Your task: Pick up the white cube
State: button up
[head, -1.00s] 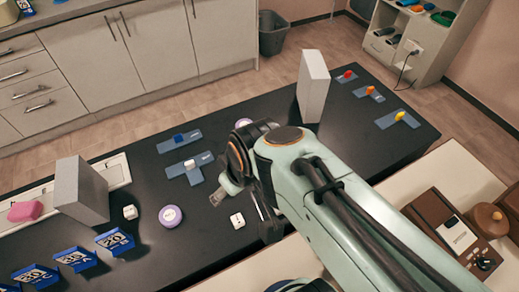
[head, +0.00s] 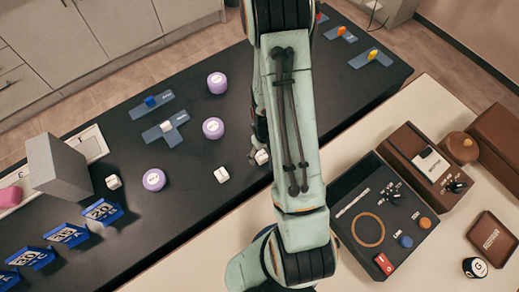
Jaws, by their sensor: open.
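Several small white cubes are in the head view. One white cube (head: 113,182) lies on the dark table at the left, one white cube (head: 221,174) lies near the middle, and a smaller white cube (head: 167,126) sits on a blue-grey T-shaped plate (head: 178,137). My gripper (head: 257,152) is mostly hidden behind my arm, to the right of the middle cube and apart from it. It is open. A small pale block-like shape (head: 262,157) shows right at it; I cannot tell whether this is a cube or a fingertip.
Purple round pucks (head: 213,128) stand on the table. A grey upright block (head: 58,168) and blue numbered stands (head: 102,211) are at the left. A dark control box (head: 384,218) is on the pale counter at the right. The dark tabletop around the middle cube is clear.

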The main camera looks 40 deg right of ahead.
jog(key=shift+f, duration=1.4)
jog(key=c, duration=1)
jog(key=shift+r, duration=0.15)
jog(key=shift+c, duration=0.2)
